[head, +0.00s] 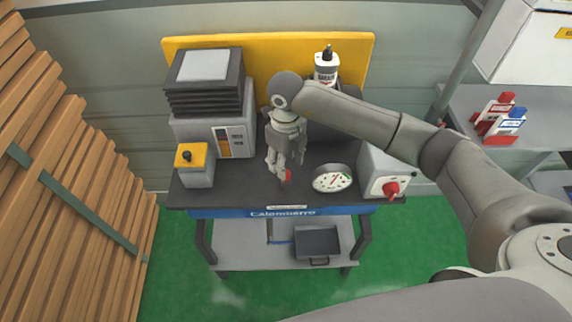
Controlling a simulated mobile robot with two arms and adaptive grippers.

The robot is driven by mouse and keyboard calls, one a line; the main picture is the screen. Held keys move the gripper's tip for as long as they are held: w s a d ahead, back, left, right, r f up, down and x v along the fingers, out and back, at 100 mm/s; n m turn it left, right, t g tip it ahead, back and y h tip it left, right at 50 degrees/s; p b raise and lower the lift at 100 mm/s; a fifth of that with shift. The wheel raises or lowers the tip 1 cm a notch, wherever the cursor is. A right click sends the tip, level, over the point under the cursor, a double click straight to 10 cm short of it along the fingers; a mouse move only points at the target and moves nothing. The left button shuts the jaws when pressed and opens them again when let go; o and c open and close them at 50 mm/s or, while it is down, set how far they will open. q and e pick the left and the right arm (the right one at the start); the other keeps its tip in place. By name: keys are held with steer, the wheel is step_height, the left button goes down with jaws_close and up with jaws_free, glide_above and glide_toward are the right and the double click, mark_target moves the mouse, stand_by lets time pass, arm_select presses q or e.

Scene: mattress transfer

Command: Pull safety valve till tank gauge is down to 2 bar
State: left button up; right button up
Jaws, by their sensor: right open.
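The tank gauge (332,179) is a round white dial at the front of the dark cart top. It has a red needle, but its numbers are too small to read. My right gripper (281,172) points down just left of the gauge, with its fingers open. A small red piece (287,176) shows at its fingertips; it may be the safety valve's pull, and I cannot tell whether the fingers touch it. The gripper and my right arm hide part of the cart behind them. My left gripper is not in view.
A grey box with a red knob (391,188) stands right of the gauge. A yellow-topped box (195,164) and a finned machine (205,82) stand left. A labelled bottle (326,67) is behind. Stacked wooden planks (60,190) fill the left side; a side shelf (500,110) stands right.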

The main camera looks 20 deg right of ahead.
step_height(320, 180, up, 10)
steer(key=shift+f, duration=0.25)
stand_by(0.4)
